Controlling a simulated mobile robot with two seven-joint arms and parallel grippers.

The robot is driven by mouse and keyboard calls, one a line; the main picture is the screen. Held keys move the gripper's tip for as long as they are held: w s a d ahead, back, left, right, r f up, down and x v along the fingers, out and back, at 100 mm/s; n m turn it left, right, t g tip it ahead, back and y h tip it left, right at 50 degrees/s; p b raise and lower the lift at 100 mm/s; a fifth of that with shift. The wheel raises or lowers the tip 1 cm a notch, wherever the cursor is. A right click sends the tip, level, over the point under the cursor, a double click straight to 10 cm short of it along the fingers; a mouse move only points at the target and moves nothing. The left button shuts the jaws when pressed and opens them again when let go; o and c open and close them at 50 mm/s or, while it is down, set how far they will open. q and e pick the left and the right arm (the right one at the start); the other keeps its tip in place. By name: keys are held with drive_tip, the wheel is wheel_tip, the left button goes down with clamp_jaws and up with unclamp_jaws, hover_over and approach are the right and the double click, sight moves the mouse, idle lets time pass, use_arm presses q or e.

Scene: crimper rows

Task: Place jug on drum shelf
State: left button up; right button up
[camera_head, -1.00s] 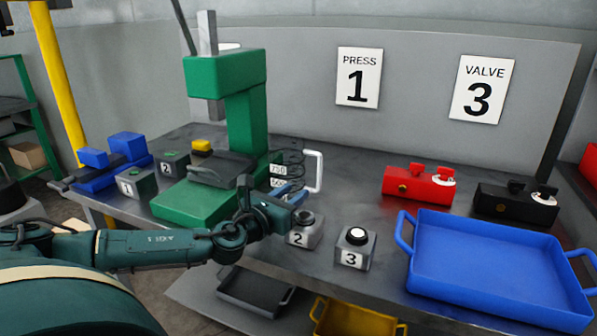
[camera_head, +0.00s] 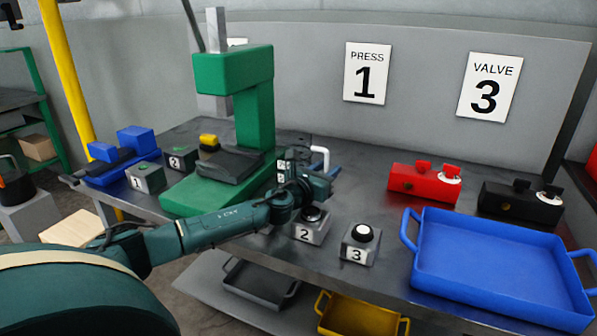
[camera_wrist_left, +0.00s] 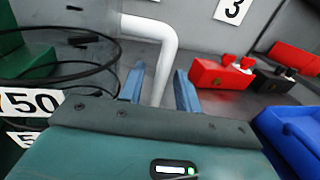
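The jug is a clear vessel with a white handle (camera_head: 321,152) and number labels, standing on the workbench beside the green press. My arm hides much of it in the head view. In the left wrist view its "750" label (camera_wrist_left: 32,103) and dark rings show at the left, and its white handle (camera_wrist_left: 168,48) runs down between my blue fingertips. My left gripper (camera_head: 330,172) is at the handle; its fingers (camera_wrist_left: 160,88) stand on either side of it, with gaps showing. I cannot make out which part is the drum shelf. My right gripper is not in view.
The green press (camera_head: 250,110) stands left of the jug. Button boxes 2 (camera_head: 310,232) and 3 (camera_head: 360,245) sit at the front edge. A red valve block (camera_head: 422,182), a black one (camera_head: 520,205) and a blue tray (camera_head: 490,258) are to the right. Bins sit below.

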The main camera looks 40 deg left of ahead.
use_arm(q)
drive_tip(key=shift+w, duration=0.1)
clamp_jaws()
idle(0.3)
